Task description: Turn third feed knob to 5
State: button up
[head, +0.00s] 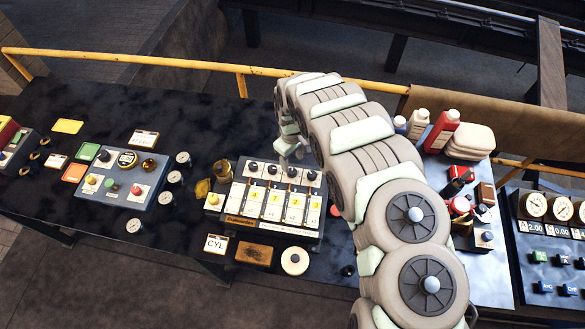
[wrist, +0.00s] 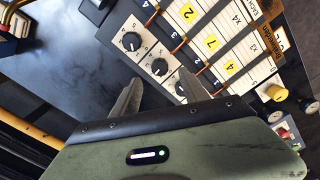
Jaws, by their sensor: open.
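A lubricator panel (head: 268,232) has a row of small black feed knobs along its far edge, above numbered yellow and white strips. The third knob from the left (head: 291,172) shows just in front of my gripper (head: 289,152). In the wrist view my gripper (wrist: 158,90) is open and empty. The middle visible knob, apparently the third (wrist: 159,66), lies ahead between its fingertips, on a white dial. Its pointer setting is too small to read. A neighbouring knob (wrist: 131,41) is at upper left; another (wrist: 181,88) is partly covered by the right finger. No contact is visible.
A blue-grey box (head: 125,188) with buttons and small gauges stands left. A wooden block (head: 253,253) and a round white dial (head: 294,261) lie in front of the panel. Bottles (head: 440,131) and red parts stand right. A yellow rail (head: 150,60) runs behind.

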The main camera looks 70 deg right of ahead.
aim_at(292, 171)
notch_tip(292, 171, down, 6)
jog(key=shift+w+r+p, duration=0.1)
jog(key=shift+p, duration=0.3)
jog(key=shift+f, duration=0.45)
jog(key=shift+c, duration=0.4)
grip_shut()
